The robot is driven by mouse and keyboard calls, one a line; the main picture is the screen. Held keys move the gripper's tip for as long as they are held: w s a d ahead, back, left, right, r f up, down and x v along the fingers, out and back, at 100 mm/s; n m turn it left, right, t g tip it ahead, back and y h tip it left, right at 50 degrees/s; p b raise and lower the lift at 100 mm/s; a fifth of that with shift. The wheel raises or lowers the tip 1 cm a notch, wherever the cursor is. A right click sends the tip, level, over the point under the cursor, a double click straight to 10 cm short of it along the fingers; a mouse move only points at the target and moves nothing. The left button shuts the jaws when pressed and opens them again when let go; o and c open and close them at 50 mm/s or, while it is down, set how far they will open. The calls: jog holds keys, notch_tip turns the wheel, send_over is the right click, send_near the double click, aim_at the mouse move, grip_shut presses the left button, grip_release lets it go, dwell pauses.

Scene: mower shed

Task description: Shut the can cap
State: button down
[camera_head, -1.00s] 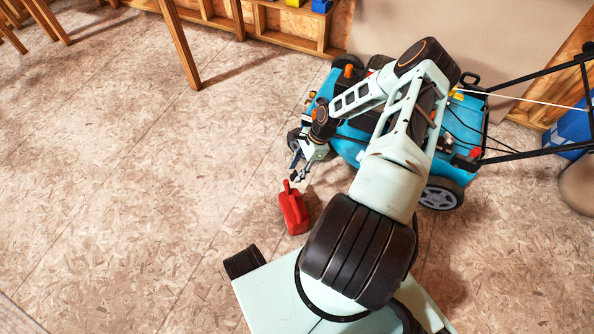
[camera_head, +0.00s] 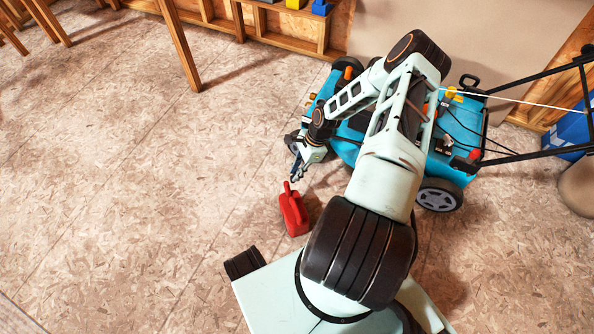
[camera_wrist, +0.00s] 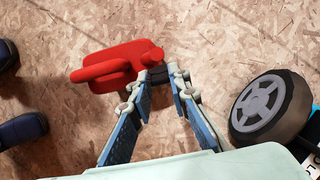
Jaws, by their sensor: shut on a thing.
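The red can (camera_head: 294,213) stands on the floor in front of the mower, with its spout end pointing up toward my gripper (camera_head: 296,176). In the wrist view the can (camera_wrist: 108,64) lies beyond the fingers, its handle loop to the left. The small red cap end (camera_wrist: 153,56) is at its right, right at my fingertips (camera_wrist: 163,76). My fingers are closed in on this end, and the grip itself is partly hidden by the fingertips. I cannot tell whether the cap is seated or raised.
A blue mower (camera_head: 458,125) stands just behind and right of my arm, its wheel (camera_wrist: 262,105) close to the gripper's right. Its black handle bars (camera_head: 535,75) extend right. A wooden shelf (camera_head: 285,35) is at the back.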

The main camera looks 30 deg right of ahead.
jog(key=shift+w+a+r+h+p, duration=0.1)
jog(key=shift+a+r+h+p, duration=0.2)
jog(key=shift+a+h+p, duration=0.7)
jog(key=shift+h+p, duration=0.15)
jog(key=shift+h, duration=0.55)
jog(key=shift+w+a+f+g+h+b, duration=0.15)
jog(key=shift+a+h+b, duration=0.35)
jog(key=shift+h, duration=0.4)
jog(key=shift+a+f+g+h+b, duration=0.15)
jog(key=shift+a+h+b, duration=0.3)
jog(key=shift+h, duration=0.45)
jog(key=shift+w+a+f+g+h+b, duration=0.15)
jog(key=shift+a+h+b, duration=0.3)
jog(key=shift+h, duration=0.45)
jog(key=shift+a+f+g+h, duration=0.15)
jog(key=shift+a+f+h, duration=0.3)
jog(key=shift+h, duration=0.75)
jog(key=shift+a+f+g+h, duration=0.15)
jog(key=shift+a+f+h, duration=0.3)
jog(key=shift+h, duration=0.75)
jog(key=shift+a+f+g+h, duration=0.2)
jog(key=shift+a+h, duration=0.4)
jog(key=shift+h, duration=0.6)
jog(key=shift+w+f, duration=0.1)
jog(key=c, duration=1.8)
grip_release()
